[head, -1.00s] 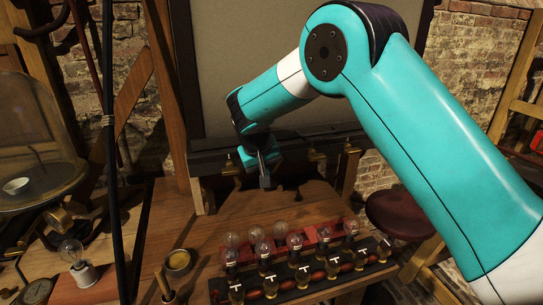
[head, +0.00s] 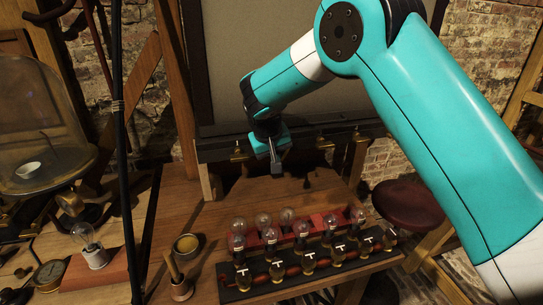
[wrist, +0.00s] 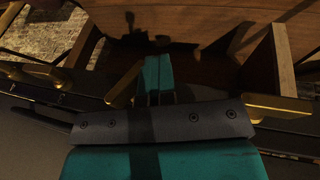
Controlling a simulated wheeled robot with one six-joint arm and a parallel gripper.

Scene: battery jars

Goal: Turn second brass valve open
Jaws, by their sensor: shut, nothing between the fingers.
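Brass valves sit along the dark rail below the large grey panel. In the head view one valve (head: 238,153) is left of my gripper (head: 276,171), and two more, a nearer one (head: 322,143) and a farther one (head: 357,134), are to its right. My gripper points down in front of the rail, shut and empty; its wrist may hide another valve. In the wrist view brass pieces show at left (wrist: 62,75), near the middle (wrist: 125,86) and at right (wrist: 280,105). My fingers (wrist: 158,96) are close to the middle piece; I cannot tell whether they touch it.
The wooden table (head: 215,215) lies below. A dark board with glass bulbs (head: 300,230) stands at its front. A glass dome (head: 40,130) and a lone bulb (head: 90,240) are at left. A round stool (head: 408,205) stands at right.

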